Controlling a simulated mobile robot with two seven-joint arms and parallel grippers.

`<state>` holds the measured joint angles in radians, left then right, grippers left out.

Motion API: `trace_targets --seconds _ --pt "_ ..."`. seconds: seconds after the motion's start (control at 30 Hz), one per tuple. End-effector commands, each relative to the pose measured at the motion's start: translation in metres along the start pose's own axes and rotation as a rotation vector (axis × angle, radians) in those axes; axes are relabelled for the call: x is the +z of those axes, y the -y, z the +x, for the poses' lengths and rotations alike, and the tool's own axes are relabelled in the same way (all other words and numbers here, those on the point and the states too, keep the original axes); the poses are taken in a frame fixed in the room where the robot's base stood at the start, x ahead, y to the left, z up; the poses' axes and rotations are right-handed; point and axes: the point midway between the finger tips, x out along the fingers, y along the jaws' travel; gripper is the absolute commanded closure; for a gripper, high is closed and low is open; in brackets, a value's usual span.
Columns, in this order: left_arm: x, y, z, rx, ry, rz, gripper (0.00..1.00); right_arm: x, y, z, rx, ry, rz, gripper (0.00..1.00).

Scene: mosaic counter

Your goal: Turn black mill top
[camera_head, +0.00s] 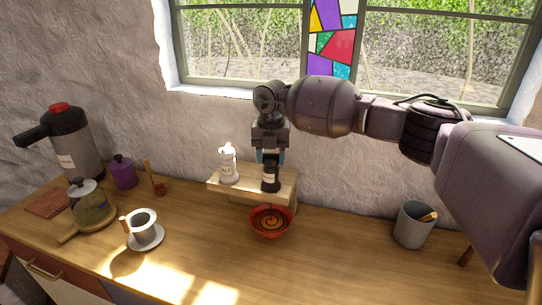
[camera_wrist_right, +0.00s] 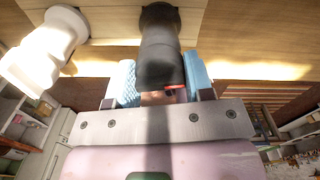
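The black mill (camera_head: 270,180) stands upright on the wooden riser against the wall. A white mill (camera_head: 228,164) stands on the riser to its left. My right gripper (camera_head: 270,156) points down from above at the black mill's top. In the right wrist view the black mill (camera_wrist_right: 160,58) lies between the two light blue finger pads, which appear to touch its sides. The white mill (camera_wrist_right: 45,52) stands apart from the fingers at the left there. My left gripper is in neither view.
A red bowl (camera_head: 271,221) sits right in front of the wooden riser (camera_head: 213,184). A white cup on a saucer (camera_head: 145,243), a teapot, a purple pot and a large flask (camera_head: 72,145) stand to the left. A grey cup (camera_head: 414,225) stands right; the counter between is clear.

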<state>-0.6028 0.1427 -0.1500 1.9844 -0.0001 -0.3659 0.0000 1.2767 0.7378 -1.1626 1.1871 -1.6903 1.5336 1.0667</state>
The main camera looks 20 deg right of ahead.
Motion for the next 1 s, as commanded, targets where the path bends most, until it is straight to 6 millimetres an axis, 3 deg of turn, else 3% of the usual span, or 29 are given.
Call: trace_targets --seconds 0.03,0.17,0.53,1.0 --pt "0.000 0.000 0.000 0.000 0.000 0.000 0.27 0.000 0.000 -0.001 0.001 0.001 0.000 0.45" --pt "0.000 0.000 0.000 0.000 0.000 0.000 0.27 0.000 0.000 -0.001 0.000 0.001 0.000 0.27" --pt "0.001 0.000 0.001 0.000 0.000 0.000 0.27 0.000 0.000 -0.006 0.001 0.001 -0.001 0.27" --pt "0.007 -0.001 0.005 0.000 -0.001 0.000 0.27 0.001 0.000 -0.082 0.001 0.003 0.000 0.27"
